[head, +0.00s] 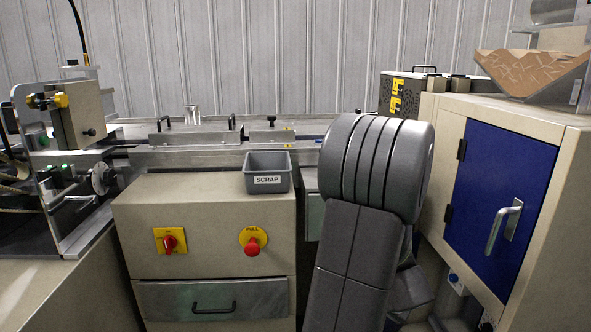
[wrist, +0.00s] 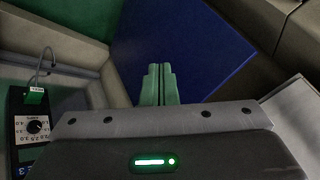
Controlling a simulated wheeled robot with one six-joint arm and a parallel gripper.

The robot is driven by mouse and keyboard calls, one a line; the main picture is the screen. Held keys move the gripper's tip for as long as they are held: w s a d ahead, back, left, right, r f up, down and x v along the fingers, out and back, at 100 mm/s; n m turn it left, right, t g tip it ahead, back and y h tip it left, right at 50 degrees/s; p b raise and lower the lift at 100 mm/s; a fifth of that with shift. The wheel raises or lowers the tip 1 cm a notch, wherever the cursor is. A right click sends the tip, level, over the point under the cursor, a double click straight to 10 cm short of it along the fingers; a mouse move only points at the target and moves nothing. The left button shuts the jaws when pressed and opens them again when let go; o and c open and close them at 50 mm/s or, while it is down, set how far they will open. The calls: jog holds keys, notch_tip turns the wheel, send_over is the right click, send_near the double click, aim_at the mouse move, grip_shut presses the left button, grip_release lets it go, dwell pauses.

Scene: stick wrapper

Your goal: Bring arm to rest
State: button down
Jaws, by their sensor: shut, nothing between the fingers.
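My gripper (wrist: 159,86) shows in the wrist view with its two greenish fingers together and nothing between them. Behind the fingers is a blue panel (wrist: 200,45); I cannot tell how far it is from the fingertips. In the head view my dark grey arm (head: 375,200) stands up right of centre, in front of the machine. The gripper itself does not show in the head view.
A cabinet with a blue door (head: 492,205) and a metal handle (head: 503,227) stands close on the right. A grey SCRAP bin (head: 267,180) sits on the beige machine housing (head: 205,205), which has a red pull button (head: 252,246) and a red switch (head: 170,243).

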jog(key=s+d+n+y, duration=0.1)
jog(key=s+d+n, duration=0.1)
jog(key=s+d, duration=0.2)
jog(key=shift+d, duration=1.6)
